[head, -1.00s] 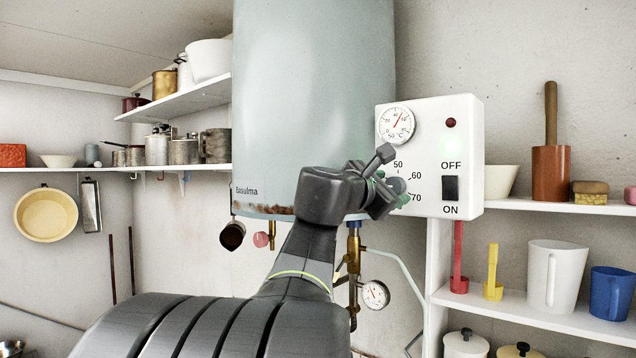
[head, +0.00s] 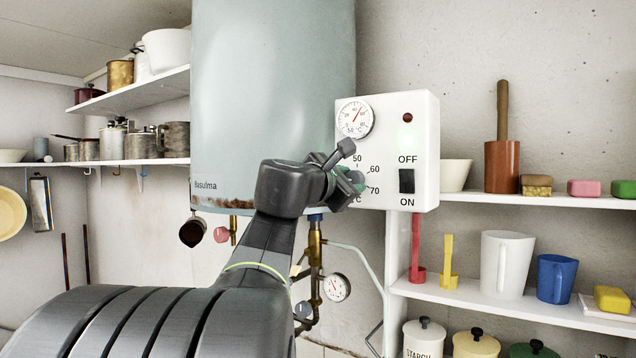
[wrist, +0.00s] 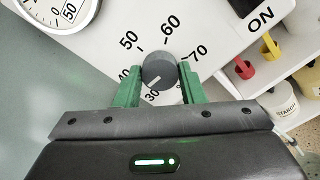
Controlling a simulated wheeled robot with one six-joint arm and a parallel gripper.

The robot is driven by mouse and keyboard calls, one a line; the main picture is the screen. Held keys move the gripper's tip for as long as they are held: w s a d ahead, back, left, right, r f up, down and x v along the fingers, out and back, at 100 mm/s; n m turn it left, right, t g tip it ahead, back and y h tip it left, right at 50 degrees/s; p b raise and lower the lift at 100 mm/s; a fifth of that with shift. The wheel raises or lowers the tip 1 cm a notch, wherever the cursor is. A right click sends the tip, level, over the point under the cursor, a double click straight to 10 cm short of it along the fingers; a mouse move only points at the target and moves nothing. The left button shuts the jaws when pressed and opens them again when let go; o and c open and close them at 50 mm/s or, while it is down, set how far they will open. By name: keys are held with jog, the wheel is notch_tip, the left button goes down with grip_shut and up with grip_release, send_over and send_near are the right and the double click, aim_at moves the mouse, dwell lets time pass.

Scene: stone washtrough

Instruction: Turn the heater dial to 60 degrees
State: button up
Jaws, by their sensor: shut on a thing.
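The heater dial is a round dark grey knob (wrist: 159,68) on the white control box (head: 421,150) of the heater. Numbers from 30 to 70 ring it. In the wrist view, a short pale mark on the knob lies at its lower side, near 30 and well away from 60. My gripper (wrist: 159,84) has its green fingers on either side of the knob and is shut on it. In the head view the gripper (head: 358,181) partly covers the dial and the lower numbers.
A round temperature gauge (head: 355,118) sits on the box above the dial. A black ON/OFF switch (head: 407,181) is to the right, below a red lamp (head: 407,117). The heater tank (head: 270,90) stands left. A shelf (head: 530,200) with containers is at right.

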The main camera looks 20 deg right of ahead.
jog(key=m+b, duration=0.3)
jog(key=shift+f, duration=0.15)
jog(key=m+b, duration=0.5)
jog(key=m, duration=0.3)
jog(key=shift+m+b, duration=0.3)
jog(key=shift+b, duration=0.05)
jog(key=m, duration=0.1)
jog(key=m+b, duration=0.1)
jog(key=m, duration=0.1)
jog(key=m+b, duration=0.1)
jog(key=shift+a+r+m, duration=0.1)
jog(key=shift+r+m, duration=0.15)
jog(key=shift+m, duration=0.05)
jog(key=m+b, duration=0.3)
jog(key=m, duration=0.3)
jog(key=m+b, duration=0.2)
jog(key=m, duration=0.4)
jog(key=shift+r+m, duration=0.1)
jog(key=shift+m, duration=0.3)
